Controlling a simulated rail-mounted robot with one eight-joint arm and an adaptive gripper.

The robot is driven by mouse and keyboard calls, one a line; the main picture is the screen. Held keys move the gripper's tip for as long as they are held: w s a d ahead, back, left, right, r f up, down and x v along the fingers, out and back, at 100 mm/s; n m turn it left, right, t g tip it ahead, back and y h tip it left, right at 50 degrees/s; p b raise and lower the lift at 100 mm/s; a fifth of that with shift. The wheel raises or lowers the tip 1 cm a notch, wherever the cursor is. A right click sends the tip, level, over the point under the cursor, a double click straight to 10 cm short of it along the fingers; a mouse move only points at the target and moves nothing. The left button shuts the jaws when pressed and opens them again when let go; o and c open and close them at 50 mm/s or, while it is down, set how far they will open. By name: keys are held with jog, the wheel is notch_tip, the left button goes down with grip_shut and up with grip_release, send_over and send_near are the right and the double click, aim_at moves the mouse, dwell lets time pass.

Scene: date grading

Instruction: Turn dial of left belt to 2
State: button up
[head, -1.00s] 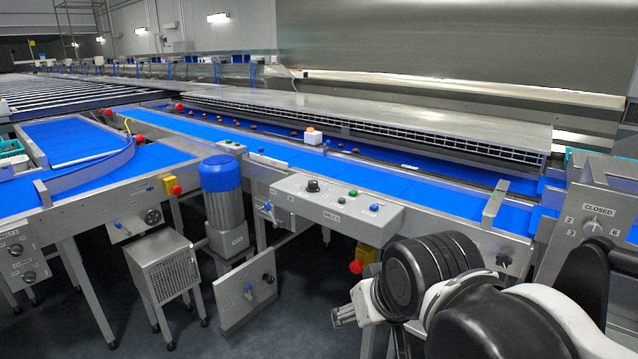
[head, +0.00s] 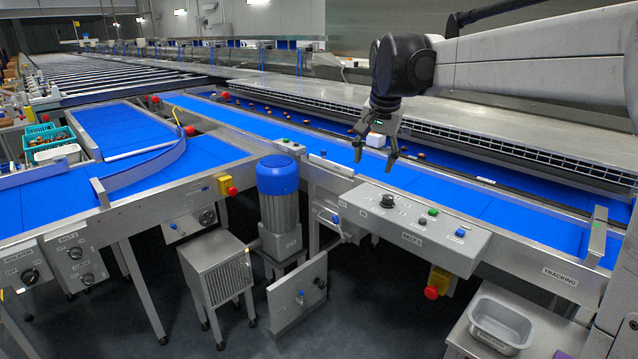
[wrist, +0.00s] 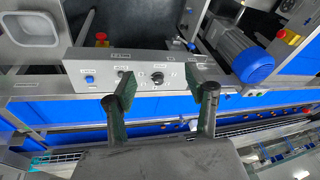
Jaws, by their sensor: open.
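A grey control box (head: 410,230) with a black dial (head: 387,201) and several coloured buttons stands at the front edge of the long blue belt (head: 300,150). Its setting is too small to read. My gripper (head: 375,152) is open and empty, pointing down above the box, apart from it. In the wrist view the dial (wrist: 157,79) shows between my two open fingers (wrist: 168,78). At the far left, a panel under the left blue belt (head: 170,172) carries two dark dials, the upper one (head: 75,253) and the lower one (head: 87,279). I cannot read their settings.
A blue-topped motor (head: 278,175) stands left of the box. Red emergency buttons show on the left frame (head: 226,185) and below the box (head: 431,292). A grey tub (head: 500,322) sits at the lower right. Air above the box is clear.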

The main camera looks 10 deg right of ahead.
jog(key=w+d+f+m+g+p, duration=0.1)
jog(key=w+d+m+p, duration=0.1)
jog(key=w+d, duration=0.35)
jog(key=w+d+f+m+g+p, duration=0.1)
jog(key=w+d+m, duration=0.1)
jog(key=w, duration=0.7)
jog(key=m+g+p, duration=0.2)
jog(key=m+p, duration=0.1)
jog(key=m, duration=0.1)
send_over(388, 196)
notch_tip(388, 196, down, 10)
jog(key=shift+y, duration=0.3)
notch_tip(388, 196, down, 13)
jog(key=shift+s+r+p, duration=0.1)
jog(key=shift+p, duration=0.45)
jog(key=c, duration=1.1)
